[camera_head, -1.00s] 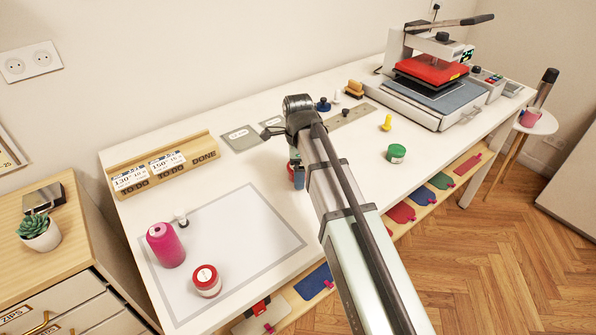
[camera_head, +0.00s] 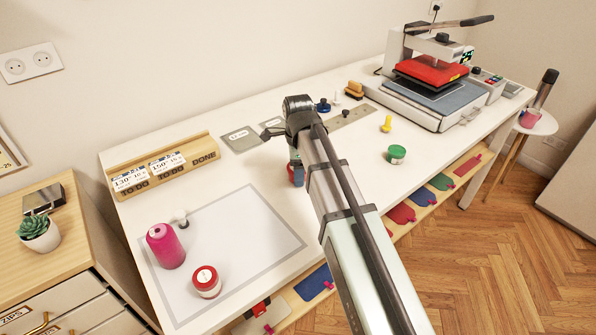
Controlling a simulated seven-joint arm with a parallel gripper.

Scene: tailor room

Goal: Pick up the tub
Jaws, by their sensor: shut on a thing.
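My gripper (camera_head: 295,165) is over the middle of the table, pointing down, and is largely hidden behind my own arm. It is shut on a small tub (camera_head: 298,178), of which only a red and blue sliver shows beside the arm. I cannot tell how far it is above the table top. Two similar tubs stand apart from the gripper: a red-lidded tub (camera_head: 207,281) on the pale mat at the front left, and a green-lidded tub (camera_head: 396,154) to the right of my arm.
A pink thread cone (camera_head: 165,246) stands on the mat (camera_head: 245,225). A wooden card rack (camera_head: 165,167) is at the back left. A heat press (camera_head: 432,80) fills the far right end. A yellow object (camera_head: 386,123) and a metal ruler (camera_head: 345,117) lie between. Table front-middle is hidden by my arm.

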